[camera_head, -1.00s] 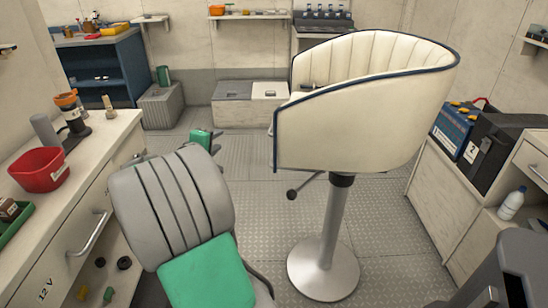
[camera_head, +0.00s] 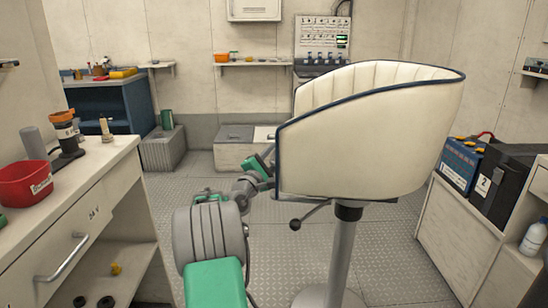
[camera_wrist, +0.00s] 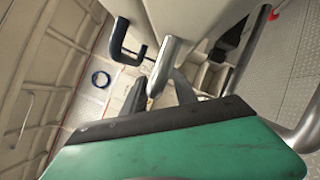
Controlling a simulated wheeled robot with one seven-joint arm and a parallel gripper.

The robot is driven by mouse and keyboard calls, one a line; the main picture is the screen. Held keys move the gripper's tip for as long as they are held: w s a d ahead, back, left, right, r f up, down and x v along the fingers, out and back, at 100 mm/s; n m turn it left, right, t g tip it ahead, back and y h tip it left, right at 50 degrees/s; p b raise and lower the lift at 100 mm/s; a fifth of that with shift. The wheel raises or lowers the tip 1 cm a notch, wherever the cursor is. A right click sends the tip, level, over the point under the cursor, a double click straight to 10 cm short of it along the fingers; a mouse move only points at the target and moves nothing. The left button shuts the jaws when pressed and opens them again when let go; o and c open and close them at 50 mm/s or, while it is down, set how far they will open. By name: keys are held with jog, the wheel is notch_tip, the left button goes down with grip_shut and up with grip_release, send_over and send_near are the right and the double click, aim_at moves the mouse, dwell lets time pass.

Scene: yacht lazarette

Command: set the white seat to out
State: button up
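The white seat (camera_head: 370,140), a padded tub chair with dark blue piping, stands on a metal pedestal (camera_head: 341,255) right of centre in the head view. A lever with a black knob (camera_head: 296,224) sticks out to the left below it. My green and grey arm reaches up to the seat's left edge, where the seat hides my gripper's fingertips. In the wrist view my gripper (camera_wrist: 160,84) has its two dark fingers apart, with a tapered silver rod (camera_wrist: 170,58) showing between them. I cannot tell whether they touch it. A dark blue hooked bar (camera_wrist: 119,42) is just beyond.
A counter (camera_head: 75,205) with a red tub (camera_head: 25,185) is at the left. A cabinet (camera_head: 455,225) with batteries (camera_head: 497,180) stands close at the right. A low bench (camera_head: 233,147) is at the back. Patterned metal floor is clear around the pedestal.

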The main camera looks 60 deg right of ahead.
jog(key=shift+c, duration=0.5)
grip_shut()
dwell(0.8)
